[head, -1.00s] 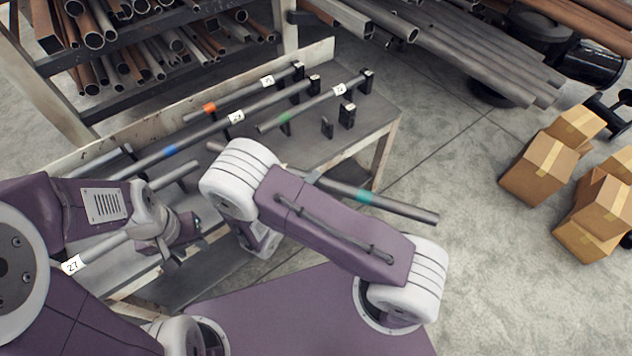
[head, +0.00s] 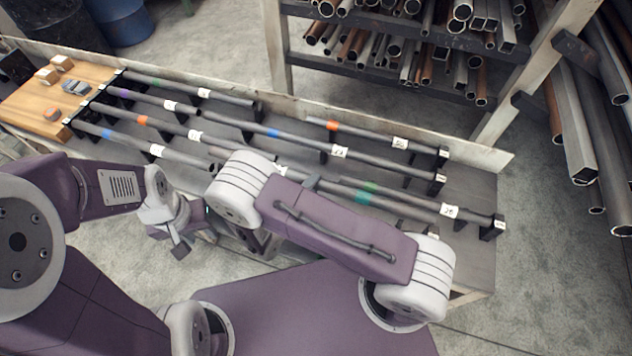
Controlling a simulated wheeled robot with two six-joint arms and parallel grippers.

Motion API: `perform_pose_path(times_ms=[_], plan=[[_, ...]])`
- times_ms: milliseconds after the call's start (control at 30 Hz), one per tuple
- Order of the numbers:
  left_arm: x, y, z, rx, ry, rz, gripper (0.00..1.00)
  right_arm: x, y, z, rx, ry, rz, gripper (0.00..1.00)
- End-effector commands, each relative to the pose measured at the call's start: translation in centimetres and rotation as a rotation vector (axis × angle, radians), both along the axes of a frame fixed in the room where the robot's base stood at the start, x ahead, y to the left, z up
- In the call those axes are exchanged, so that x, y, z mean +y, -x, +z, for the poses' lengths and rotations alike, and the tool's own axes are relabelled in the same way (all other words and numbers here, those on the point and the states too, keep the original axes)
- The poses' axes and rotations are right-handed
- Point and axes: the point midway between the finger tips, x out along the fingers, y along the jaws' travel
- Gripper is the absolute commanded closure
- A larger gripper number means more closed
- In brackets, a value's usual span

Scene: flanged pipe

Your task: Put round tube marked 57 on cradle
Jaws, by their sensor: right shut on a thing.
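Grey round tubes with coloured bands and white number labels lie across dark cradles on the long bench (head: 480,260). Most numbers are too small to read surely, and I cannot pick out a 57. My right gripper (head: 312,183), mostly hidden behind its own arm, is shut on a grey tube with a teal band (head: 364,193). The held tube runs slanting just in front of a similar tube with a white label (head: 449,211), which rests on a cradle (head: 492,228). My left gripper (head: 180,232) is empty and looks open, in front of the bench's near edge.
A wooden board (head: 30,108) with small blocks is at the bench's left end. A rack (head: 400,75) full of pipes stands behind, with long pipes (head: 575,130) at the right. The floor in front is clear.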

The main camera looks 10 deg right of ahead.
Motion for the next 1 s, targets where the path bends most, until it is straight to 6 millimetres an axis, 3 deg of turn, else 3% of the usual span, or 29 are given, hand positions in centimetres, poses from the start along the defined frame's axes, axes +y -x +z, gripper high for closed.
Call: perform_pose_path(times_ms=[167, 467, 1000], plan=[[0.0, 0.0, 0.6, 0.000, 0.000, 0.000, 0.64, 0.2, 0.1, 0.6, 0.000, 0.003, 0.008, 1.00], [0.0, 0.0, -0.4, 0.001, 0.000, 0.000, 0.64, 0.2, 0.1, -0.4, 0.000, 0.004, 0.008, 1.00], [0.0, 0.0, -5.9, 0.000, 0.000, 0.000, 0.64, 0.2, 0.1, -6.2, 0.000, 0.004, 0.008, 1.00]])
